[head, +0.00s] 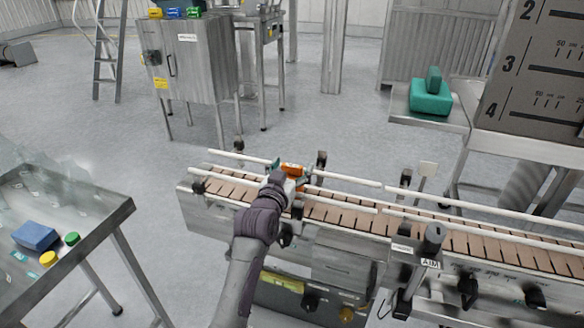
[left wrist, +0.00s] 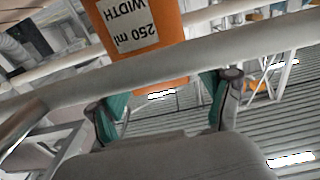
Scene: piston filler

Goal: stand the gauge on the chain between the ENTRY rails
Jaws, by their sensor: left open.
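The gauge (head: 292,169) is an orange block at the left part of the conveyor. The left wrist view shows it (left wrist: 150,62) with a white label reading "250 ml WIDTH", upside down in that picture. One pale rail (left wrist: 185,63) crosses in front of it and another shows behind it, so it appears to be between the rails. Its foot is out of that view, so contact with the chain (head: 335,214) cannot be told. My left gripper (head: 290,173) is open at the gauge; its teal-padded fingers (left wrist: 165,97) are spread apart, clear of the orange sides. My right gripper is not in view.
Rail posts and black clamps line the conveyor, including a black knob (head: 435,233) at the right. A steel table (head: 110,212) at left holds a blue block (head: 35,236) and yellow and green pieces. A teal object (head: 430,98) sits on a shelf at the back right.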

